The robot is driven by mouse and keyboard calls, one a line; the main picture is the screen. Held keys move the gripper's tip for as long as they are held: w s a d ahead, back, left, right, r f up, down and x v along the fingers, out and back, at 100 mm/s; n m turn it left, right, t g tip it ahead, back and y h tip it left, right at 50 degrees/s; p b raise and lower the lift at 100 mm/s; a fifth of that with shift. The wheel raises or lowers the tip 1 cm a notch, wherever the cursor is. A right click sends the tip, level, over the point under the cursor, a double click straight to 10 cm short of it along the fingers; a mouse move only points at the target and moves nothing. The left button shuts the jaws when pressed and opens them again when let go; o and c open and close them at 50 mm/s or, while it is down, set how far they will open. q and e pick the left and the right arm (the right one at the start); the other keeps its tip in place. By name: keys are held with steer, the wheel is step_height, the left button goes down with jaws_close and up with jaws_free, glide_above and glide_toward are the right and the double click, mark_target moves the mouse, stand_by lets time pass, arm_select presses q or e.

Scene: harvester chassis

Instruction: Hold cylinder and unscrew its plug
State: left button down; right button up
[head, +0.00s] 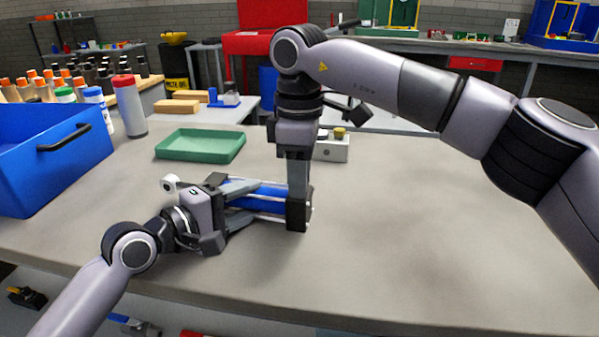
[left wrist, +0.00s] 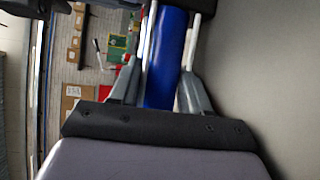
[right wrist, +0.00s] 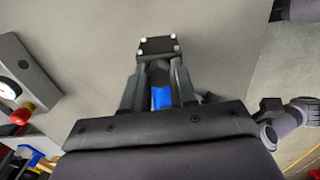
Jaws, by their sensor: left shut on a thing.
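The blue cylinder (head: 262,196) lies level above the worktop, with pale rods along its sides. My left gripper (head: 250,196) is shut on it from the left; the left wrist view shows the blue barrel (left wrist: 168,60) between the fingers. My right gripper (head: 297,212) points straight down at the cylinder's right end. In the right wrist view a dark square end block with pale bolts (right wrist: 157,46) shows at the fingertips, and a little blue shows between the fingers. I cannot tell whether these fingers touch anything. The plug cannot be made out.
A green tray (head: 200,146) lies behind the cylinder. A blue bin (head: 50,160) stands at the left, next to a red-capped bottle (head: 129,108). A pale box (head: 333,151) with a gauge and knob stands behind my right gripper. The worktop's right side is clear.

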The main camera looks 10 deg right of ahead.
jaws_close()
steer(key=n, duration=0.4)
steer(key=shift+n, duration=0.3)
steer(key=n, duration=0.2)
steer(key=shift+n, duration=0.4)
steer(key=n, duration=0.4)
steer(key=shift+n, duration=0.3)
steer(key=n, duration=0.7)
steer(key=shift+r+n, duration=0.1)
steer(key=shift+n, duration=0.3)
steer(key=n, duration=2.1)
steer(key=shift+n, duration=0.3)
steer(key=n, duration=1.2)
